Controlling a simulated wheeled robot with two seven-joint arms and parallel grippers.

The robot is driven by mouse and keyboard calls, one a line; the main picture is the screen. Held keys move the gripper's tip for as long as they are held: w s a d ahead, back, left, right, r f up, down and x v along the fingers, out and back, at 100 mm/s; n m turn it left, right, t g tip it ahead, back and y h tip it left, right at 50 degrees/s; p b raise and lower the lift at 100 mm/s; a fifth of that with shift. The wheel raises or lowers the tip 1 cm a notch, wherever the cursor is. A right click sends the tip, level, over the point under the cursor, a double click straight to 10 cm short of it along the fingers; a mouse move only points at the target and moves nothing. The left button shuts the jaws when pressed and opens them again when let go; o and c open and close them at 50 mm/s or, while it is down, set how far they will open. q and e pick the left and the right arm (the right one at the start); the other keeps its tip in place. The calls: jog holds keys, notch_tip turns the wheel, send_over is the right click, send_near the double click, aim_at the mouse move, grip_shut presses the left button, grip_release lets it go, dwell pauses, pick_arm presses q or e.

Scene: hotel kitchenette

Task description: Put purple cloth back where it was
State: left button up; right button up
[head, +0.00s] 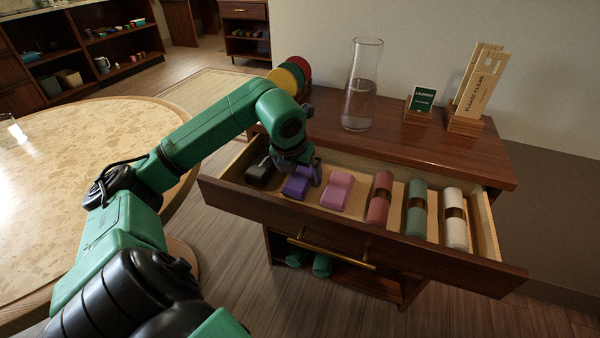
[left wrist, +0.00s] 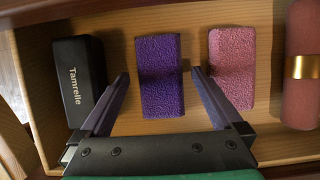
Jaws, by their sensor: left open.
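The purple cloth (head: 296,184) lies folded in the open drawer (head: 340,222), between a black box and a pink cloth. In the left wrist view the purple cloth (left wrist: 159,75) lies flat on the light wood drawer floor. My left gripper (head: 309,172) is low over the drawer, at the purple cloth. In the left wrist view the open jaws of my left gripper (left wrist: 159,80) stand on either side of the cloth, with a gap on both sides. My right gripper is not in view.
The black box (left wrist: 78,80) is close left of the jaws, and the pink cloth (left wrist: 232,68) close right. Rolled cloths in red (head: 379,197), green (head: 416,208) and white (head: 455,217) fill the drawer's right part. A glass carafe (head: 361,88) stands on the cabinet top.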

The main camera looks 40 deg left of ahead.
pick_arm(q)
jog(key=p+v, duration=0.1)
jog(key=v, duration=1)
jog(key=shift+r+p, duration=0.35)
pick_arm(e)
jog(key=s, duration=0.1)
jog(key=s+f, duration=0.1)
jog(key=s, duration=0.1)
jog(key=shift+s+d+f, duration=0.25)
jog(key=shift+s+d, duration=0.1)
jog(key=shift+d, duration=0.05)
pick_arm(q)
jog(key=shift+s+d, duration=0.1)
